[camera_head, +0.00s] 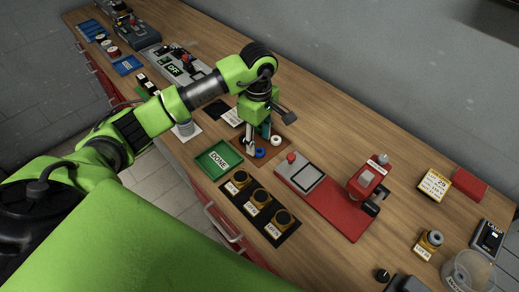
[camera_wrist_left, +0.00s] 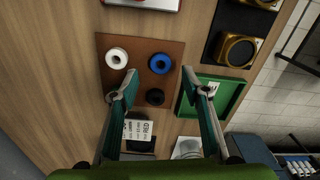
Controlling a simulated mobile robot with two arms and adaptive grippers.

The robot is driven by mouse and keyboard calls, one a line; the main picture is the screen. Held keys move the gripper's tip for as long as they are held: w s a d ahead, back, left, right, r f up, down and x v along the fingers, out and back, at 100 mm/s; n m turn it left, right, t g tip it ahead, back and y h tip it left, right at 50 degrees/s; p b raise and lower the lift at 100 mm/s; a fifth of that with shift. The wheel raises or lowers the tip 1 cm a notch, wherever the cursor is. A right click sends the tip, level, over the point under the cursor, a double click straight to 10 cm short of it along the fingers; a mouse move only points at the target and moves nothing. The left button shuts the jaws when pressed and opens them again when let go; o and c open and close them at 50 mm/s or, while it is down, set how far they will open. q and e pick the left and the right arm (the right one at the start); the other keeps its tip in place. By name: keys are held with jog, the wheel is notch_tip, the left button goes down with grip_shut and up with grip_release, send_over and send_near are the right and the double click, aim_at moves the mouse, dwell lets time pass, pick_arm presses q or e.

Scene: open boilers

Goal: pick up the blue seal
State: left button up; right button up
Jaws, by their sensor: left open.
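The blue seal (camera_head: 260,153) is a small ring lying on a brown mat (camera_head: 272,157), with a white seal (camera_head: 275,140) near it. In the left wrist view the blue seal (camera_wrist_left: 160,63) lies at the mat's upper right, the white seal (camera_wrist_left: 117,59) to its left and a black seal (camera_wrist_left: 155,97) below it. My left gripper (camera_head: 257,144) points down over the mat, open and empty. In the left wrist view its fingertips (camera_wrist_left: 159,76) stand wide apart, with the blue seal showing between them, nearer the right finger. My right gripper is not in view.
The green DONE tray (camera_head: 218,160) lies beside the mat, towards the counter's front edge. A black holder (camera_head: 258,208) with several brass parts and a red-based press (camera_head: 325,197) stand nearby. A card (camera_wrist_left: 139,130) lies below the mat in the wrist view.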

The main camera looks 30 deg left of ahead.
aim_at(259, 151)
pick_arm(q)
jog(key=shift+d+f+p, duration=0.2)
jog(key=shift+f+p, duration=0.35)
jog(key=shift+f, duration=1.3)
jog(key=c, duration=0.8)
jog(key=shift+c, duration=0.2)
jog(key=shift+r, duration=0.15)
